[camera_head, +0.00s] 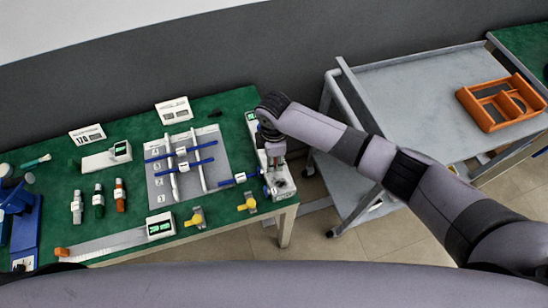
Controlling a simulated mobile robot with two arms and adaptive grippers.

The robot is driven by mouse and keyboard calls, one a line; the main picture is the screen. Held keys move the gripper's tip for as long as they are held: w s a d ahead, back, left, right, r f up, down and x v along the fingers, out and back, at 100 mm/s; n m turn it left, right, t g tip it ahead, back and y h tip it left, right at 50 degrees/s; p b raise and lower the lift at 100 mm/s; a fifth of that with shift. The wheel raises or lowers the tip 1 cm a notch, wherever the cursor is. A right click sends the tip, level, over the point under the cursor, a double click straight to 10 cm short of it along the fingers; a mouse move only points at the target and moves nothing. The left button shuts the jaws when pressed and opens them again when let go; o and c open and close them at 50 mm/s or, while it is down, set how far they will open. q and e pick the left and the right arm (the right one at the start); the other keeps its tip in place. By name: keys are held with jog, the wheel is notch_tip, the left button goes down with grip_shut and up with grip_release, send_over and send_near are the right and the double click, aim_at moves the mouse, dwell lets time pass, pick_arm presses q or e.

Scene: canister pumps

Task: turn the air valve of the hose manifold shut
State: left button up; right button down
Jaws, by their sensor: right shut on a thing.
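My left gripper is not in view.
The green table (125,180) holds a grey board (216,173) with blue-clamped tubes, two yellow-handled fittings (195,217), several small bottles and a blue stand (22,220). A grey cart (415,95) with an orange tray (484,119) stands right, past a floor gap.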

dwell(0.3)
jog(key=c, duration=1.6)
grip_release()
notch_tip(320, 180, up, 12)
jog(key=shift+w, duration=0.15)
jog(key=shift+a, duration=0.1)
